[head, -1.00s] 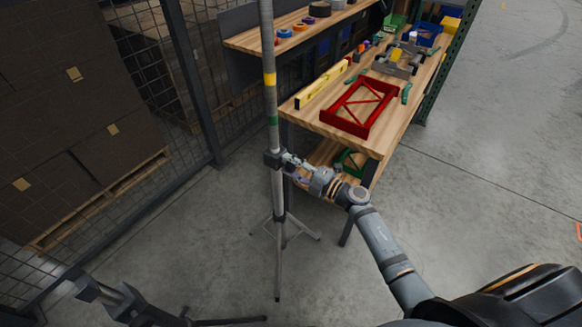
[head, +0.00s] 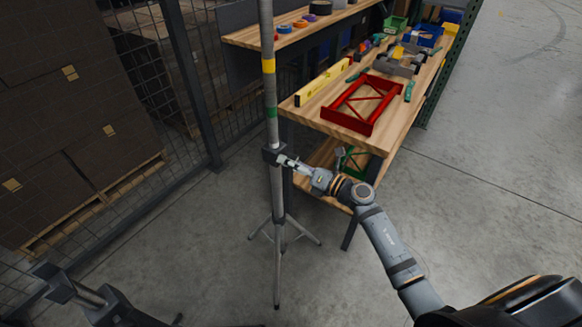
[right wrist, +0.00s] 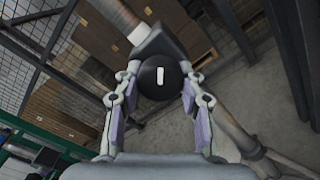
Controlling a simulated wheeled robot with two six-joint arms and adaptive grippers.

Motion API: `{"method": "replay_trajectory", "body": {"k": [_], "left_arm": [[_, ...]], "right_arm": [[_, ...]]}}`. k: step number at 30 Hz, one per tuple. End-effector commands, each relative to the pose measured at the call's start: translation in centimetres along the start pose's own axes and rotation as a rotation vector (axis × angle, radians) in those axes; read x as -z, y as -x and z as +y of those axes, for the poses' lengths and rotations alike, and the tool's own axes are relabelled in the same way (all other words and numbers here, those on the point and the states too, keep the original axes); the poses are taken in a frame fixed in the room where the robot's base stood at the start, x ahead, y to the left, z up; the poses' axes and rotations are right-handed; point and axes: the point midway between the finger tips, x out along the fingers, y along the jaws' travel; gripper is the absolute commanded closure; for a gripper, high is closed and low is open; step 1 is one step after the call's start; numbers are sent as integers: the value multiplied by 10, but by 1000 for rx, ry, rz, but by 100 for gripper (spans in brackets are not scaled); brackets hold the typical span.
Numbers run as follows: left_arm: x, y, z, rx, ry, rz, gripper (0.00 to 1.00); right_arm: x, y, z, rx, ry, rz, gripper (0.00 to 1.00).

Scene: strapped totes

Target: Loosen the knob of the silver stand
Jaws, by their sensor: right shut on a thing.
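The silver stand is a thin upright pole (head: 270,90) with yellow and green bands, on a tripod base (head: 280,235) on the floor. A dark clamp collar (head: 272,155) sits on the pole at mid height. My right gripper (head: 287,161) reaches the collar from the right. In the right wrist view, the round black knob (right wrist: 160,78) with a white mark lies between the fingertips of my right gripper (right wrist: 160,72), which is shut on it. The collar partly shows behind the knob.
A wooden workbench (head: 400,120) behind the stand holds a red frame (head: 362,104), a yellow level (head: 322,83) and tools. A wire fence (head: 205,110) and stacked boxes (head: 70,110) stand on the left. The floor on the right is clear.

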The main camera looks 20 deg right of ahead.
Motion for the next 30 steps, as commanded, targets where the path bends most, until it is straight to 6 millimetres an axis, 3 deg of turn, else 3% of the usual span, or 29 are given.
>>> {"method": "replay_trajectory", "body": {"k": [12, 18, 30], "left_arm": [[-4, -30, 2, 0, 0, -2, 60], [15, -32, 0, 2, 0, 8, 60], [24, -33, 1, 2, 1, 8, 60]], "right_arm": [[3, 0, -4, 1, 318, 2, 92], [2, 0, -4, 1, 406, 3, 92], [1, 0, -3, 1, 463, 4, 92]]}}
